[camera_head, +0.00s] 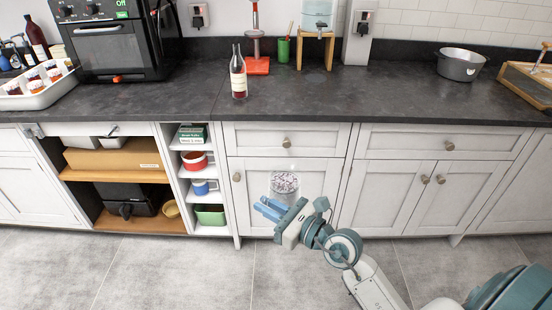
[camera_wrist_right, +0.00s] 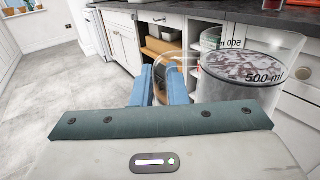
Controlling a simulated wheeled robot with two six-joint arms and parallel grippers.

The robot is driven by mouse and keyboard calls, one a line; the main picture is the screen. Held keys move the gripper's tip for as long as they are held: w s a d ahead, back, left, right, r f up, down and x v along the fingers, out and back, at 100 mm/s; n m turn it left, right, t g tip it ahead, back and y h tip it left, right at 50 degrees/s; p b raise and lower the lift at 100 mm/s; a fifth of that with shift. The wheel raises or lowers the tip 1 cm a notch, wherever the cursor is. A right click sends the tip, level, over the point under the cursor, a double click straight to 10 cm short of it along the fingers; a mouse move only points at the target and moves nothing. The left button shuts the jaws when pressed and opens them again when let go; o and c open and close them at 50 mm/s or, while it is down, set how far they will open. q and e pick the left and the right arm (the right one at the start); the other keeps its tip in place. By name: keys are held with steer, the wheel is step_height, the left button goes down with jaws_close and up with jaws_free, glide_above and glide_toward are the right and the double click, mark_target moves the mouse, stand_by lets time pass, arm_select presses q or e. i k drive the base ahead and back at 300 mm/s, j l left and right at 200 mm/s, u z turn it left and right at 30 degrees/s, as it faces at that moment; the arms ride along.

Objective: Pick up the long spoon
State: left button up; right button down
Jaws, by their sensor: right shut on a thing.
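My right gripper (camera_head: 270,208) is shut on a clear measuring jug (camera_head: 285,187), in front of the white cabinet. No long spoon can be made out for certain. My left gripper is out of view.
A bottle (camera_head: 238,76) stands near the front edge of the dark counter (camera_head: 340,100). A red-based stand (camera_head: 257,66) is behind it, and a grey pot (camera_head: 460,65) is at right. Open shelves (camera_head: 113,173) are at left. The counter's middle right is clear.

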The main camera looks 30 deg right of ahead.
mark_target(292, 22)
steer(key=i+j+z, duration=0.1)
steer(key=z, duration=0.7)
steer(key=i+j+z, duration=0.2)
steer(key=j, duration=0.15)
steer(key=i+j+z, duration=0.2)
steer(key=j, duration=0.15)
steer(key=j+z, duration=0.2)
steer(key=j, duration=0.15)
steer(key=j+z, duration=0.15)
steer(key=j, duration=0.25)
steer(key=i+j, duration=0.1)
steer(key=j, duration=0.35)
steer(key=i+j, duration=0.1)
steer(key=j, duration=0.3)
steer(key=j+z, duration=0.1)
steer(key=j, duration=0.35)
steer(key=i, duration=0.05)
